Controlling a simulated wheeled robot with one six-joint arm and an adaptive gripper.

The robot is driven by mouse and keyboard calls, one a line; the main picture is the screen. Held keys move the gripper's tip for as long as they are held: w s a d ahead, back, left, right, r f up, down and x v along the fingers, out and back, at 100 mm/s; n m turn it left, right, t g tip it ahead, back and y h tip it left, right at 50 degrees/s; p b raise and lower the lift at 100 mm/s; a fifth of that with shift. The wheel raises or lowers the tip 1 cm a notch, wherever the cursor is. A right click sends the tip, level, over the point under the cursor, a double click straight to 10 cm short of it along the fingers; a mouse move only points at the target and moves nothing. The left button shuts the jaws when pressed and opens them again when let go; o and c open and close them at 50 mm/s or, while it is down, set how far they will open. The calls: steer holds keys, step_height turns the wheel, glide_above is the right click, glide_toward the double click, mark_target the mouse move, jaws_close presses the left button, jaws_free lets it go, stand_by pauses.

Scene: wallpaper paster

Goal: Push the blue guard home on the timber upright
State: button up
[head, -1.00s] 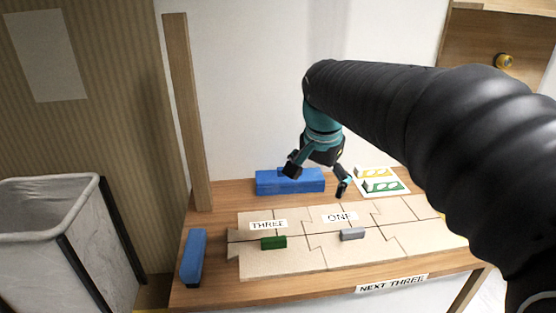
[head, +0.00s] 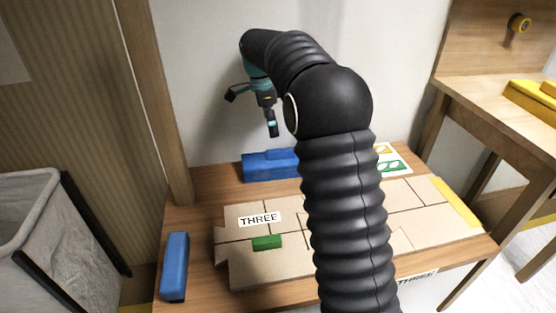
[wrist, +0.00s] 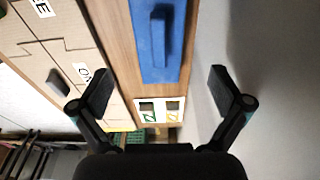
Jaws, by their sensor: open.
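A long blue block (head: 268,168) with a raised grip lies on the table against the back wall. In the wrist view the same blue block (wrist: 150,62) shows with its grip facing the camera. A second blue block (head: 174,265) lies at the table's left front edge. I cannot tell which is the guard. The timber upright (head: 160,110) stands at the table's back left corner, with no blue piece on it. My gripper (head: 252,112) is open and empty, above the back block and apart from it. Part of that block is hidden behind my arm.
Board pieces (head: 235,255) cover the table middle, with a green block (head: 267,243) and a THREE label (head: 259,220). A grey bin (head: 35,225) stands left of the table. A picture card (head: 398,165) lies at the back right. A wooden bench (head: 490,85) stands farther right.

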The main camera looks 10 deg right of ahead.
mark_target(280, 150)
steer(key=f, duration=0.2)
steer(key=d+f, duration=0.1)
steer(key=f, duration=0.1)
steer(key=d+f, duration=0.1)
steer(key=f, duration=0.1)
steer(key=shift+s, duration=0.1)
steer(key=shift+s+d+f+b, duration=0.1)
steer(key=shift+d+f+b, duration=0.1)
steer(key=shift+f, duration=0.85)
steer(key=shift+w+d+f+b, duration=0.1)
steer(key=shift+d+f, duration=0.05)
steer(key=shift+f, duration=0.95)
steer(key=shift+s+d+f+b, duration=0.1)
steer(key=shift+d+f+b, duration=0.1)
steer(key=shift+f, duration=0.85)
steer(key=c, duration=0.9)
